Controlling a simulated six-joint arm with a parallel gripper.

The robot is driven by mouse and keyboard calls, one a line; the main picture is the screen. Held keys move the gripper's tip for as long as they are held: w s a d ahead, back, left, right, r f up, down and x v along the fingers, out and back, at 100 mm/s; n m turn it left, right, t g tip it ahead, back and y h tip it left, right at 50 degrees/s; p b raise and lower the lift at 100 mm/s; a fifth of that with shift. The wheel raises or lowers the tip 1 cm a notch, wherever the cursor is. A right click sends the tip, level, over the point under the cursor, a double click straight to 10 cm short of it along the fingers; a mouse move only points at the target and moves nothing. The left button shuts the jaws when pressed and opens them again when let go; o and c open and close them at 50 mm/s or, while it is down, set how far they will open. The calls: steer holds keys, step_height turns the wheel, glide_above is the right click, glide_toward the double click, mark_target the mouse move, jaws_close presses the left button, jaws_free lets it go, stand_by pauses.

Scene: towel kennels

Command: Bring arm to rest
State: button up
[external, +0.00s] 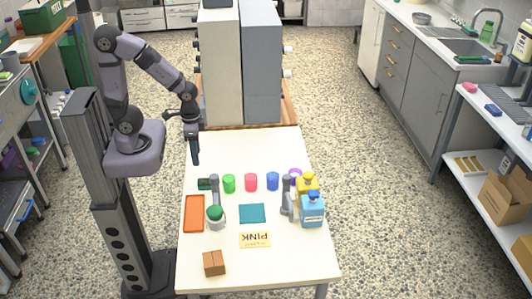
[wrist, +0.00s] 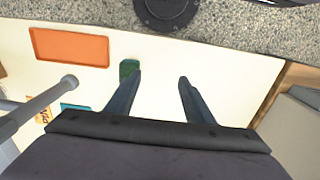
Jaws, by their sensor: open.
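My gripper (external: 194,160) hangs from my arm above the far left part of the white table, pointing down. In the wrist view my gripper (wrist: 159,78) shows two dark fingers spread apart with nothing between them. The white table surface (wrist: 215,60) lies below them. A dark green block (wrist: 129,68) lies just beyond the left fingertip in the wrist view; it also shows on the table in the external view (external: 204,184), nearer the camera than my gripper.
An orange tray (external: 194,214) lies at the table's left edge. Bottles (external: 312,210) stand at the right, a brown box (external: 214,263) at the front. Tall cabinets (external: 262,62) stand behind the table.

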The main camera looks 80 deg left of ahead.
steer(key=shift+r+p, duration=0.85)
stand_by(0.7)
